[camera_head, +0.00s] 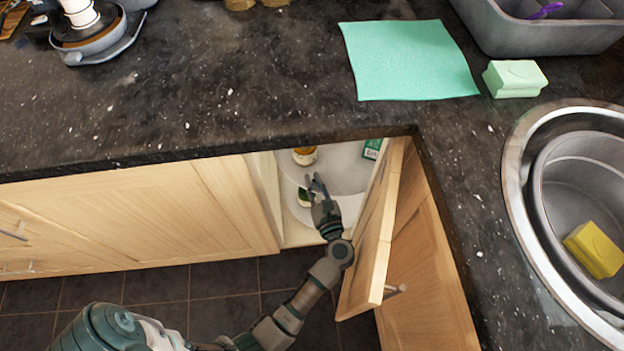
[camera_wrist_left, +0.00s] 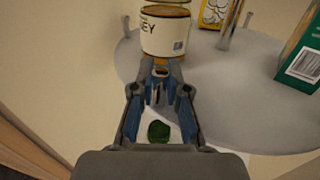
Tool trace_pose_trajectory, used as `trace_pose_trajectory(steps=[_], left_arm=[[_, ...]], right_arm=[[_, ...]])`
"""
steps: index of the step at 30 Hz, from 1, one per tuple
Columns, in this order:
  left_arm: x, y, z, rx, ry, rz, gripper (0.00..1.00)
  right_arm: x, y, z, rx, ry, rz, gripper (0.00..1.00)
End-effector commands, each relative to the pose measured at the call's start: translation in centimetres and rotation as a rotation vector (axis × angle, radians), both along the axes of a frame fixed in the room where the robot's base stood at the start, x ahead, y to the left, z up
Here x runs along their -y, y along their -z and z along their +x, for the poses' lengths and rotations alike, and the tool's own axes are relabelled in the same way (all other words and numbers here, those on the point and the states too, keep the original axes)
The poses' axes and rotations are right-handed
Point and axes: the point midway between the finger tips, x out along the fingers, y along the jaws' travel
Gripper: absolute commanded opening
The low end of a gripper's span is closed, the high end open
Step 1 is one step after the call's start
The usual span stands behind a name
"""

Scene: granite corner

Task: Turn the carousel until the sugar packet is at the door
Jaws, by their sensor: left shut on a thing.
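The carousel is a pale grey round tray (camera_head: 347,172) inside the open corner cabinet; it also shows in the wrist view (camera_wrist_left: 245,105). My left gripper (camera_head: 317,183) reaches into the cabinet. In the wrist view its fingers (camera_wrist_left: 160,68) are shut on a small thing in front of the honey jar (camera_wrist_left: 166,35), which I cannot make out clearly. The jar (camera_head: 305,155) stands on the carousel. A white item with a green patch (camera_head: 304,197) is by the gripper. A green box (camera_head: 372,148) and a yellow box (camera_wrist_left: 213,12) stand on the tray. I cannot identify the sugar packet.
The wooden door (camera_head: 372,245) stands open to the right of my left arm. The dark granite counter (camera_head: 240,90) overhangs the cabinet. A mint cloth (camera_head: 408,60), a green block (camera_head: 515,78) and the sink (camera_head: 575,180) with a yellow sponge (camera_head: 595,248) are to the right.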

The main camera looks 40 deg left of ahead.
Motion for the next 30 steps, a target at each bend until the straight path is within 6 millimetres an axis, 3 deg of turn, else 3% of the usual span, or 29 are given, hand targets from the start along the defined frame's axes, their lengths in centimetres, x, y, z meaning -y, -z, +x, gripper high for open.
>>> trace_pose_trajectory(steps=[14, 15, 18, 26, 30], left_arm=[[0.1, 0.2, -0.1, -0.004, -0.004, 0.000, 0.00], [0.1, 0.2, -0.1, -0.004, -0.004, 0.000, 0.21], [0.1, 0.1, -0.1, -0.004, -0.003, 0.000, 0.40], [0.1, 0.0, -0.1, -0.002, -0.003, 0.000, 0.40], [0.1, -1.1, 0.0, 0.001, -0.004, -0.002, 0.40]], right_arm=[[-0.1, -0.3, 0.0, 0.011, -0.002, 0.000, 0.40], [-0.1, -0.2, 0.0, 0.010, -0.003, 0.000, 0.40], [-0.1, -0.1, 0.0, 0.006, -0.003, 0.000, 0.40], [-0.2, 0.3, 0.1, -0.009, -0.004, -0.004, 0.40], [-0.1, 0.0, -0.3, -0.001, -0.003, -0.003, 0.40]])
